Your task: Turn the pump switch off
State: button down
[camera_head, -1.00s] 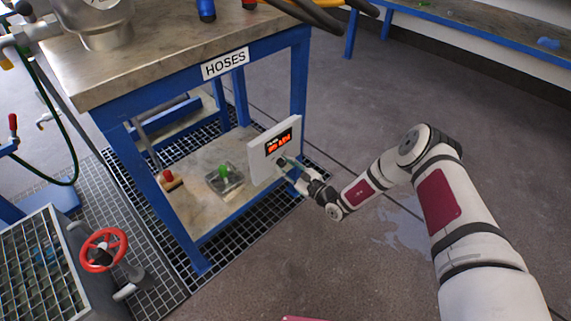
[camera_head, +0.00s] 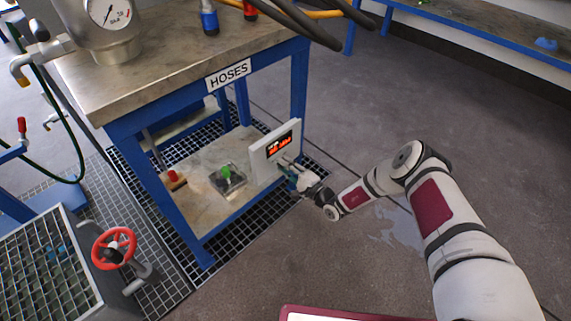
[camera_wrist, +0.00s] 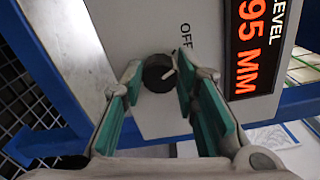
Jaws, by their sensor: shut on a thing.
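The pump switch is a round black knob (camera_wrist: 157,73) with a white pointer mark, on the pale face of a control panel. The word OFF is printed beside it, and the pointer tilts toward the upper right, not clearly at the label. In the wrist view my gripper (camera_wrist: 158,84) has its green-padded fingers on either side of the knob, shut on it. In the head view the white panel box (camera_head: 265,160) stands on the lower shelf, and my gripper (camera_head: 290,172) is at its front face, hiding the knob.
A red display (camera_wrist: 256,45) reads LEVEL 95 MM. The panel is under a blue-framed bench (camera_head: 155,95) labelled HOSES. A small box with a green button (camera_head: 227,176) sits left of the panel. A red handwheel (camera_head: 114,247) is at lower left. The floor at right is open.

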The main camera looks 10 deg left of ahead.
jog(key=shift+n+p, duration=0.6)
jog(key=shift+n, duration=0.6)
jog(key=c, duration=1.2)
grip_release()
jog(key=shift+c, duration=0.2)
jog(key=v, duration=1.2)
jog(key=shift+s, duration=0.1)
